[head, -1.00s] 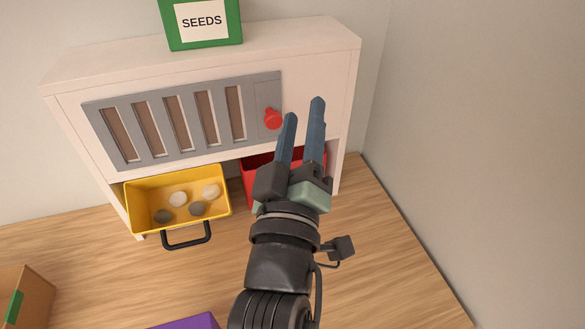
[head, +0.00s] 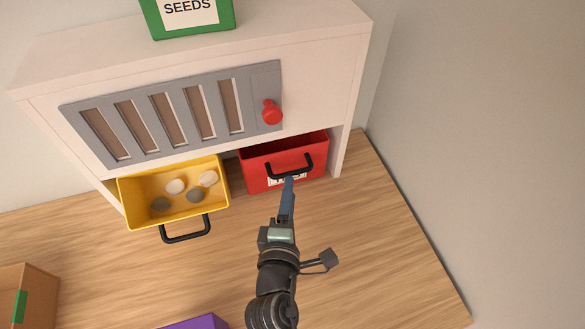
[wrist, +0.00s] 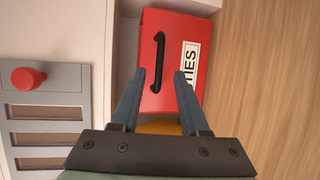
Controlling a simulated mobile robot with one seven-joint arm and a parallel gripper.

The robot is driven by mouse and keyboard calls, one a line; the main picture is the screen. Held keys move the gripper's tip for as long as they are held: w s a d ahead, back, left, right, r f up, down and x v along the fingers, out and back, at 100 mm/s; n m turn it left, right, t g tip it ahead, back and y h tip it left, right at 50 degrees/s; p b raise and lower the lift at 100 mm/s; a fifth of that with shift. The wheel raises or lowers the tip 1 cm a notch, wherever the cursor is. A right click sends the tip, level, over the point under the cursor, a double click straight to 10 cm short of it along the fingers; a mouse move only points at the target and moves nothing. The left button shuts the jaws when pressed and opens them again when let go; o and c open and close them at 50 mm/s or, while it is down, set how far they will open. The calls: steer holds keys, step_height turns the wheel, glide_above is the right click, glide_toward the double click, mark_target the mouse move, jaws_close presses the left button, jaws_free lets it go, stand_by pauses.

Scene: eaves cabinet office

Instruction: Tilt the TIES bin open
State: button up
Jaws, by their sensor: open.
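The TIES bin is a red bin (head: 310,178) with a black handle and a white label, in the lower right bay of the white cabinet. It looks upright in the bay. In the wrist view the red bin (wrist: 172,92) shows its label reading TIES and its black handle (wrist: 158,62). My gripper (head: 288,182) is in front of the bin, its fingers covering part of the label in the head view. In the wrist view my gripper (wrist: 160,76) has its fingers apart with nothing between them; the handle lies just beyond the fingertips.
A yellow bin (head: 140,212) with several stones is tilted out at the left. The white cabinet (head: 345,60) has a grey slotted panel (head: 72,112) with a red knob (head: 272,112). A green SEEDS box (head: 160,28) stands on top. Bare wooden floor (head: 385,230) lies right.

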mark_target(293, 173)
steer(key=w, duration=0.4)
steer(key=w+f, duration=0.1)
steer(key=w, duration=0.1)
steer(key=shift+w+d, duration=0.3)
steer(key=shift+c, duration=0.2)
jaws_close()
steer(key=shift+f, duration=0.1)
stand_by(0.9)
